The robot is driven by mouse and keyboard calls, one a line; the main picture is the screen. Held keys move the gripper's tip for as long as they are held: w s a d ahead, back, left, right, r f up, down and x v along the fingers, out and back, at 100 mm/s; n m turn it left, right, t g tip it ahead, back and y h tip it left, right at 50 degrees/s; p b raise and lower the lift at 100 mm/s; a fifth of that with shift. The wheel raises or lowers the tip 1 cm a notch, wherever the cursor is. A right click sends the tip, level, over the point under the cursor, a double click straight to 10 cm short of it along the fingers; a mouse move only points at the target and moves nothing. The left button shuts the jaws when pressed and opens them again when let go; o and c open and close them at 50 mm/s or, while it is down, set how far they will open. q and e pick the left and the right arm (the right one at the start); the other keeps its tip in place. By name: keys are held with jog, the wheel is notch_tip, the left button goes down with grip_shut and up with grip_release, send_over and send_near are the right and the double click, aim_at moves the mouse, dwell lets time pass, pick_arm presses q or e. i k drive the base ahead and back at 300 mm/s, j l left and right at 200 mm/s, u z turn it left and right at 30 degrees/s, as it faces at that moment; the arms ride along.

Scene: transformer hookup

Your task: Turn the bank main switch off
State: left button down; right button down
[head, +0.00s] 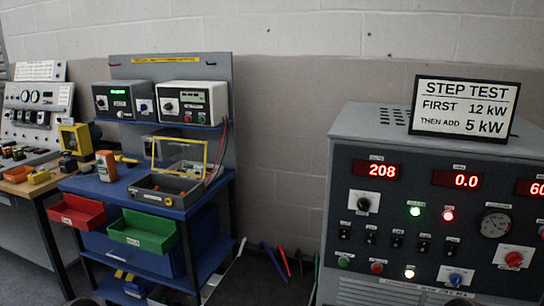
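The grey load bank cabinet (345,150) stands at the right, with its sloped front panel facing me. The panel has a red rotary knob (513,258) on a white plate at the lower right and a blue rotary knob (455,280) at the bottom. A black rotary knob (364,204) sits on a white plate at the upper left. Their labels are too small to read, so I cannot tell which is the main switch. Red displays read 208 (377,170) and 0.0 (457,179).
A row of black toggle switches (397,240) crosses the panel. Green (415,211), red (448,215) and white (409,273) lamps are lit. A STEP TEST sign (464,107) stands on top. A blue bench (203,206) with instruments is at left; floor between is partly clear.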

aim_at(515, 260)
jog(key=z, duration=1.55)
